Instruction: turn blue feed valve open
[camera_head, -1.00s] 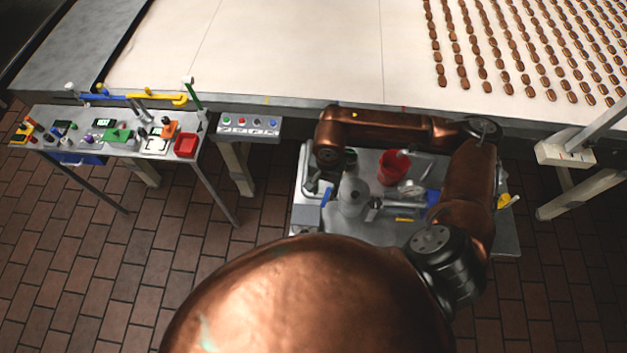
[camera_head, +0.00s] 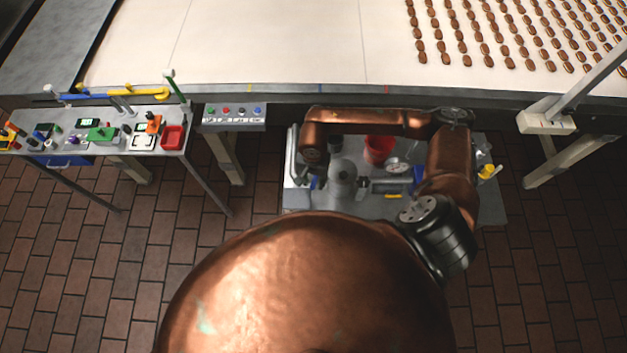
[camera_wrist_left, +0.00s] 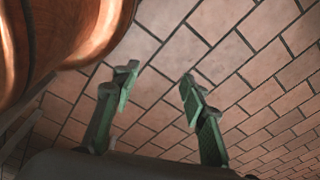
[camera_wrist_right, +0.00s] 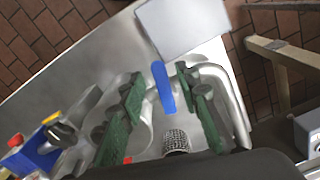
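The blue valve handle (camera_wrist_right: 163,88) is a short flat bar. In the right wrist view it lies between the fingers of my right gripper (camera_wrist_right: 160,77), nearer the right-hand finger. The gripper is open, and I cannot tell whether a finger touches the bar. In the head view a small part of the blue handle (camera_head: 314,183) shows just below my right wrist, at the left end of the steel cart (camera_head: 470,205). The right fingers are mostly hidden there. My left gripper (camera_wrist_left: 158,76) is open and empty above the brick floor in the left wrist view.
On the cart stand a red bucket (camera_head: 379,149), a grey cylindrical vessel (camera_head: 342,180) and a round gauge (camera_head: 397,163). A button panel (camera_head: 235,112) and a tool table (camera_head: 125,140) are to the left. The conveyor (camera_head: 280,45) lies behind.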

